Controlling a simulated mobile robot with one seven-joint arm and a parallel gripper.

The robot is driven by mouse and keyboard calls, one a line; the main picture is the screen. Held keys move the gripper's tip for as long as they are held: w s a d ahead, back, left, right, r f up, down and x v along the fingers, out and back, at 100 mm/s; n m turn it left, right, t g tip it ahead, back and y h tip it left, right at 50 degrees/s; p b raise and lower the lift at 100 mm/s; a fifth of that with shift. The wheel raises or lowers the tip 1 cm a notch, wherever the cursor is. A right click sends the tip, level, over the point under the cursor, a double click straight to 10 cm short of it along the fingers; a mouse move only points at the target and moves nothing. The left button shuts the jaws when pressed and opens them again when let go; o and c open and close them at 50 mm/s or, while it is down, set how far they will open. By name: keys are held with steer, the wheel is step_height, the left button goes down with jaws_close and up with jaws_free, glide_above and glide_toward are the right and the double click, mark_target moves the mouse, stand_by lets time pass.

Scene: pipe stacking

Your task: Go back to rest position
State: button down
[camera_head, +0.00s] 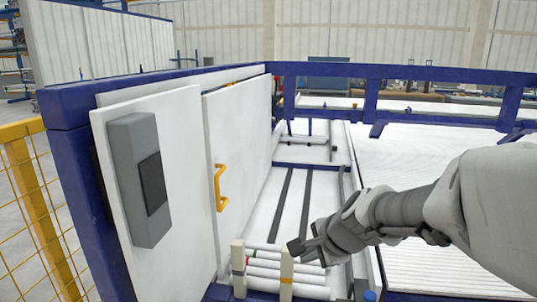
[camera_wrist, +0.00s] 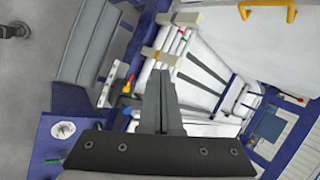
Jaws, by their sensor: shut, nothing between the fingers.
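My gripper (camera_head: 297,248) reaches in from the right in the head view, its tip beside a cream upright post (camera_head: 286,275). In the wrist view my gripper (camera_wrist: 160,75) has its two fingers together, with nothing between them. Several white pipes (camera_head: 290,272) lie stacked between this post and a second cream post (camera_head: 238,268). The pipes also show beyond the fingertips in the wrist view (camera_wrist: 172,47). My gripper hides part of the stack's right end in the head view.
A white panel with a yellow handle (camera_head: 219,188) stands left of the pipes, beside a panel with a grey box (camera_head: 140,180). A blue frame (camera_head: 400,73) runs along the back. A yellow fence (camera_head: 40,205) is at far left. A white ribbed surface (camera_head: 420,170) lies at right.

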steer(key=s+d+r+n+g+h, duration=0.1)
steer(key=s+d+r+n+h, duration=0.15)
steer(key=s+n, duration=0.6)
steer(key=s+d+r+n+h, duration=0.1)
steer(key=s+d+r+n, duration=0.15)
steer(key=s+n, duration=0.6)
step_height(320, 180, up, 14)
steer(key=s+m+p, duration=0.2)
steer(key=p, duration=1.2)
steer(key=shift+s+d+r+p, duration=0.2)
steer(key=shift+s+d+p, duration=0.2)
steer(key=shift+a, duration=0.2)
